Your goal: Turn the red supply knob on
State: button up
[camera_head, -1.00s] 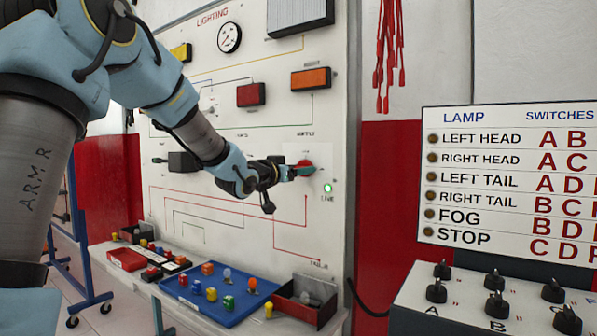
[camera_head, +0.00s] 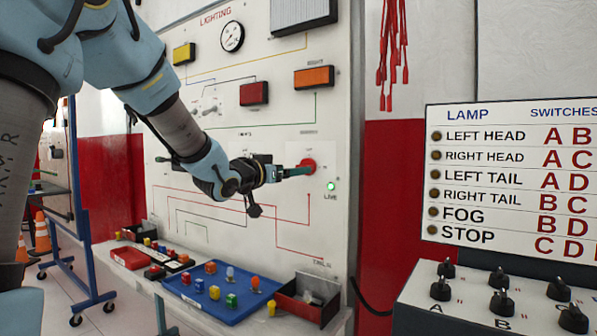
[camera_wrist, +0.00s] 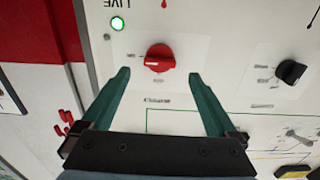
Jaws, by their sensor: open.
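The red supply knob (camera_head: 307,166) is on the white lighting panel (camera_head: 240,140), near its right edge. In the wrist view the knob (camera_wrist: 160,57) lies ahead of and between my two green fingertips, its white mark pointing left in that picture. My gripper (camera_head: 300,171) is in front of the knob. In the wrist view the gripper (camera_wrist: 157,75) is open, with a gap between each finger and the knob. A green lamp labelled LIVE (camera_wrist: 117,23) is lit beside the knob and also shows in the head view (camera_head: 331,186).
A black knob (camera_wrist: 290,72) is on the panel beside the red one. Below the panel, a blue tray (camera_head: 215,312) with several small coloured parts and a red-fronted bin (camera_head: 300,306) stand on a ledge. A switch box (camera_head: 480,300) is at the right.

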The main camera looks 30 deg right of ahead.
jog(key=v, duration=0.5)
dwell(0.3)
jog(key=w+a+f+n+y+p, duration=0.1)
jog(key=a+f+n+y+p, duration=0.1)
jog(key=a+f+y, duration=0.35)
jog(key=w+a+f+n+t+y+p, duration=0.1)
jog(key=a+f+n+y+p, duration=0.15)
jog(key=a, duration=0.55)
jog(key=w+a+f+n+y+p, duration=0.1)
jog(key=a+f+n+y, duration=0.15)
jog(key=a, duration=0.35)
jog(key=s+a+f+n+g+y+p, duration=0.2)
jog(key=s+a+f+g, duration=0.2)
jog(key=s+a, duration=0.4)
jog(key=s+a+f+n+g+y+p, duration=0.2)
jog(key=s+a+f+g+y+p, duration=0.1)
jog(key=s+a, duration=0.4)
jog(key=shift+s+a+f+g, duration=0.4)
jog(key=shift+s+g, duration=0.2)
jog(key=shift+s, duration=0.6)
